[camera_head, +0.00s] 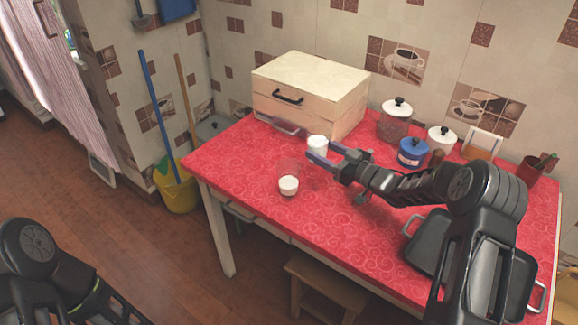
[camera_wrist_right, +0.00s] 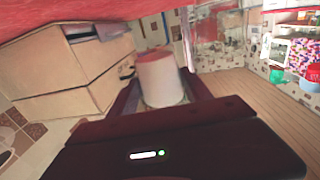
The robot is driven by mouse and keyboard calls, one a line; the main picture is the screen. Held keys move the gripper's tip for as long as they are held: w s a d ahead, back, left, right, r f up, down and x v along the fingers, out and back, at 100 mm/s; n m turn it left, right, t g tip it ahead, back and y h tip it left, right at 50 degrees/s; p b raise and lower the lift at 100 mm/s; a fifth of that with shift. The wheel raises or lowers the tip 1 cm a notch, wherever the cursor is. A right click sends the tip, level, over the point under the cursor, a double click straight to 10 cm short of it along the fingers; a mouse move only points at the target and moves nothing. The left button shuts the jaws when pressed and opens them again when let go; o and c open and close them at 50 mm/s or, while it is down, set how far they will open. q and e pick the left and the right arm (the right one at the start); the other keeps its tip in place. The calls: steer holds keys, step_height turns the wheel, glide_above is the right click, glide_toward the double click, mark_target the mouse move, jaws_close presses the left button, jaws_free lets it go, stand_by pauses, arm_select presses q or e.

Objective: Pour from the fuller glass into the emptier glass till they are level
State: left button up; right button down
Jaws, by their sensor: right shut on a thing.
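One glass (camera_head: 317,147) with white contents is between the fingers of my right gripper (camera_head: 329,154), which is shut on it. It looks roughly upright; I cannot tell whether its base touches the table. In the right wrist view this glass (camera_wrist_right: 161,78) stands between the two dark fingers, and the picture is upside down. The other glass (camera_head: 288,185) stands upright on the table, left of and nearer than the held one. White fills its lower part, with clear wall above. The held glass's rim is hard to make out. My left gripper is out of view.
A wooden box (camera_head: 310,92) stands behind the glasses; a faint see-through shape lies before it. A dark tray (camera_head: 430,243) lies front right. The red table (camera_head: 235,160) is clear at left.

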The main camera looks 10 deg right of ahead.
mark_target(316, 145)
steer(key=shift+r, duration=0.2)
steer(key=shift+s+a+r+n+p, duration=0.1)
steer(key=shift+a+r+n+p, duration=0.15)
steer(key=shift+r+n+p, duration=0.35)
steer(key=shift+s+a+r+n+p, duration=0.1)
steer(key=shift+a+r+n+p, duration=0.1)
steer(key=shift+r+n+p, duration=0.35)
steer(key=shift+s+a+r+n+g, duration=0.1)
steer(key=shift+a+r+n+g, duration=0.15)
steer(key=shift+n+g, duration=0.2)
steer(key=shift+s+a+r+n+h, duration=0.2)
steer(key=shift+a+r+n+h, duration=0.4)
steer(key=shift+n, duration=0.5)
steer(key=shift+s+a+f, duration=0.1)
steer(key=shift+a+f, duration=0.1)
steer(key=shift+f, duration=0.05)
steer(key=shift+s+a+r+n+h+b, duration=0.1)
steer(key=shift+a+r+n+h+b, duration=0.15)
steer(key=shift+n, duration=0.35)
steer(key=shift+a+r+n+h+b, duration=0.15)
steer(key=shift+n+b, duration=0.15)
steer(key=shift+n, duration=0.3)
steer(key=shift+r+g, duration=0.1)
steer(key=shift+g, duration=0.15)
